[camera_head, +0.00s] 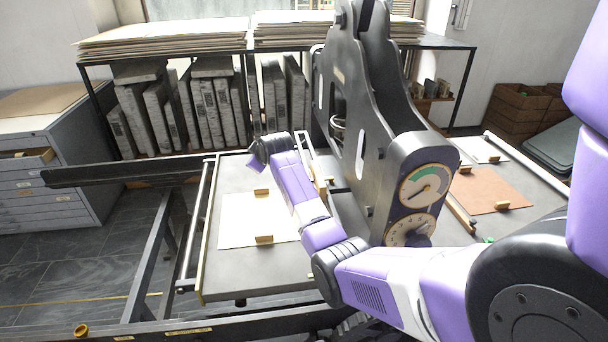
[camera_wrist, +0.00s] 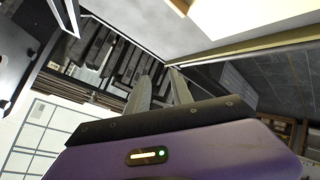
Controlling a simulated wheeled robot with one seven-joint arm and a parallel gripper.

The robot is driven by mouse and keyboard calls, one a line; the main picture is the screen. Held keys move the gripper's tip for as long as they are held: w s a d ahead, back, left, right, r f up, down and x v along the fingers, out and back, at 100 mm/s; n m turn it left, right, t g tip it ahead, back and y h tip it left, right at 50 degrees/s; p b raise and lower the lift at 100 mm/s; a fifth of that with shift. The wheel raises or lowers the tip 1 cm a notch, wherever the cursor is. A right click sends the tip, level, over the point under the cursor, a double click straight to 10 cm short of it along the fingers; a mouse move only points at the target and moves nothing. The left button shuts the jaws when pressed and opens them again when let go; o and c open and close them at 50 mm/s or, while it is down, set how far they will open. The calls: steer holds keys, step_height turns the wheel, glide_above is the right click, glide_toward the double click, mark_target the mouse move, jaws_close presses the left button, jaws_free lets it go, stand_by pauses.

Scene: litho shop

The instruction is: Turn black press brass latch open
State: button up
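The black press (camera_head: 375,165) stands in the middle of the head view, with two dials (camera_head: 425,185) on its near end. Its flat grey bed (camera_head: 235,270) reaches out to the left and carries a white sheet and small brass clips. I cannot pick out the brass latch for certain in either view. My arm reaches across the bed, with its wrist to the left of the press frame. In the wrist view my gripper (camera_wrist: 160,82) has its two fingers apart, with nothing seen between them. In the head view the fingers are hidden or too small to tell.
A rack of grey stone slabs (camera_head: 205,105) stands behind the bed, with stacked boards on top. A drawer cabinet (camera_head: 45,180) with one open drawer is at the left. A brown sheet (camera_head: 487,192) lies on the bed right of the press. Wooden crates (camera_head: 517,112) stand at the back right.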

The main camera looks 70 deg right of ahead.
steer(key=s+d+r+n+g+y, duration=0.3)
steer(key=s+d+r+g+y, duration=0.15)
steer(key=s+d, duration=0.4)
steer(key=s+a+n+g+y, duration=0.1)
steer(key=s+a, duration=0.1)
steer(key=s+a+n+g+y, duration=0.1)
steer(key=s+a, duration=0.1)
steer(key=s, duration=0.1)
steer(key=s+a+n+g+y, duration=0.1)
steer(key=s+a, duration=0.1)
steer(key=shift+s+a+f+n+y+b, duration=0.2)
steer(key=shift+a+f+n+y+b, duration=0.1)
steer(key=shift+b, duration=0.1)
steer(key=shift+f, duration=0.35)
step_height(320, 180, down, 7)
steer(key=shift+r, duration=0.1)
jaws_close()
